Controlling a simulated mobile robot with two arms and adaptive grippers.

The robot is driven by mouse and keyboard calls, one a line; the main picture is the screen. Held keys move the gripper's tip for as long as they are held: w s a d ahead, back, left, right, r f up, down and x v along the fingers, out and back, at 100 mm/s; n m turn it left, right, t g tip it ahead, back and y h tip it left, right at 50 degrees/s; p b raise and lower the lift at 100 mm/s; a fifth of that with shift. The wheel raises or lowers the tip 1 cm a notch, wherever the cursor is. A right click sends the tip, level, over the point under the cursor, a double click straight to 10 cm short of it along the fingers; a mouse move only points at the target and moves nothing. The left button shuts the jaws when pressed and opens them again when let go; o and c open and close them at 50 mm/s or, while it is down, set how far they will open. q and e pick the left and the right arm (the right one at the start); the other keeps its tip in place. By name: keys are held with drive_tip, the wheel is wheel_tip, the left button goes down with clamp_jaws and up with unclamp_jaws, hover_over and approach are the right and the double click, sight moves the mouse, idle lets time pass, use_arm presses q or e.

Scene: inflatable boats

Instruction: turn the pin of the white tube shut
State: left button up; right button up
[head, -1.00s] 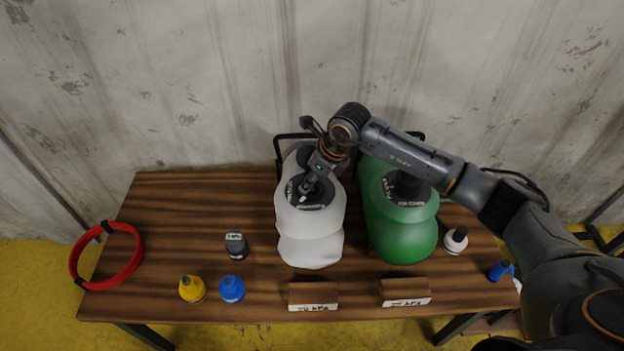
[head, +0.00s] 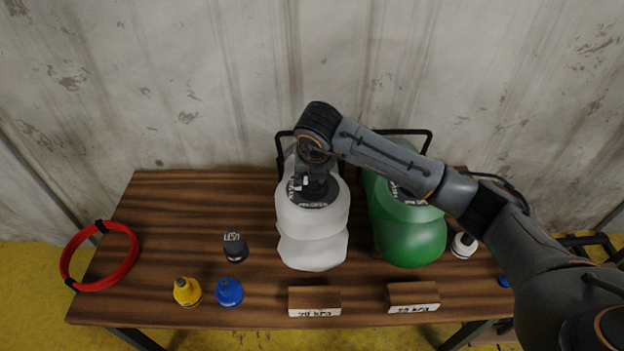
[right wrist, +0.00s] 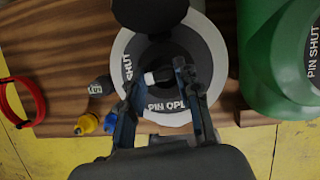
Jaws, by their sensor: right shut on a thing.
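The white tube (head: 313,240) stands upright in the middle of the table. Its top carries a dark disc with lettering; in the right wrist view the white tube's rim (right wrist: 122,50) shows "PIN SHUT" at the left and "PIN OPEN", partly covered, at the bottom. My right gripper (right wrist: 158,80) is over this disc, shut on the pin (right wrist: 150,79), whose white end shows between the fingers. In the head view my right gripper (head: 304,183) comes down onto the top of the tube. My left gripper is not in view.
A green tube (head: 410,243) stands close at the right. Two wooden blocks with labels (head: 315,301) (head: 412,296) are in front. Yellow (head: 187,292), blue (head: 229,292) and dark (head: 235,248) caps and a red ring (head: 97,283) lie left; a white cap (head: 463,246) is right.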

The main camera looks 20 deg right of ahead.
drive_tip(key=shift+m+h+b, duration=0.3)
drive_tip(key=shift+m, duration=0.3)
drive_tip(key=o, duration=1.2)
drive_tip(key=shift+c, duration=0.2)
drive_tip(key=v, duration=1.2)
drive_tip(key=shift+w+a, duration=0.1)
